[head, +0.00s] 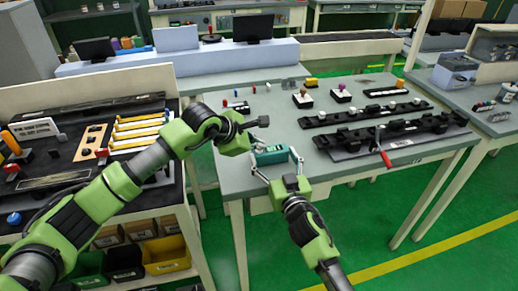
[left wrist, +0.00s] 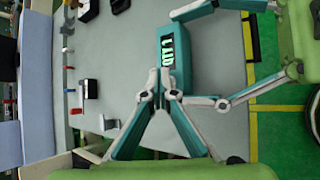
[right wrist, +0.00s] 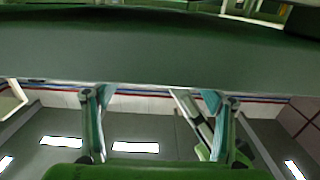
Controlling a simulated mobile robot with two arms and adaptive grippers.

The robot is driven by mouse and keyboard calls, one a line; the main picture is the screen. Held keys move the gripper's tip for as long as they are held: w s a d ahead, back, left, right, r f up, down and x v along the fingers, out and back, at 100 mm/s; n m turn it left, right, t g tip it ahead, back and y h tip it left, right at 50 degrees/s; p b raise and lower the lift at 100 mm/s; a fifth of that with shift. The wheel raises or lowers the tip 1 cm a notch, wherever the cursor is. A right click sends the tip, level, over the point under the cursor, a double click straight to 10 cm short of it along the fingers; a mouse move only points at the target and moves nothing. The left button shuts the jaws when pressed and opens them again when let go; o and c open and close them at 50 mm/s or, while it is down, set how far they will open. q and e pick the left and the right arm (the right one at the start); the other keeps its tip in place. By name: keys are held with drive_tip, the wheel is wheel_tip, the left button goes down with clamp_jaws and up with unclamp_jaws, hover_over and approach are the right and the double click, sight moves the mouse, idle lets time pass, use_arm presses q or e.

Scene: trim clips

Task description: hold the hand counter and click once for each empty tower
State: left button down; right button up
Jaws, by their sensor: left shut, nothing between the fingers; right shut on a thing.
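The teal hand counter (head: 271,156) is at the front left edge of the grey table. It also shows in the left wrist view (left wrist: 178,62), with a lit display whose reading I cannot make out surely. My right gripper (head: 279,164) is shut on the counter, its fingers at either end. My left gripper (head: 254,141) is shut and empty, close above the counter. In the left wrist view its fingertips (left wrist: 160,88) meet beside the counter; I cannot tell whether they touch it. Small coloured pegs stand on the table; I cannot tell which things are the towers.
Black rail fixtures (head: 366,115) and a red-handled clamp (head: 385,158) lie on the right of the grey table (head: 255,180). A dark bench (head: 62,165) with yellow-handled parts stands at left. Bins sit below it. Green floor is open in front.

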sight(258, 152)
use_arm(q)
drive_tip(key=shift+r, duration=0.85)
drive_tip(key=shift+r, duration=2.55)
wheel_tip(258, 152, up, 4)
drive_tip(key=shift+f, duration=0.1)
drive_tip(key=shift+f, duration=4.45)
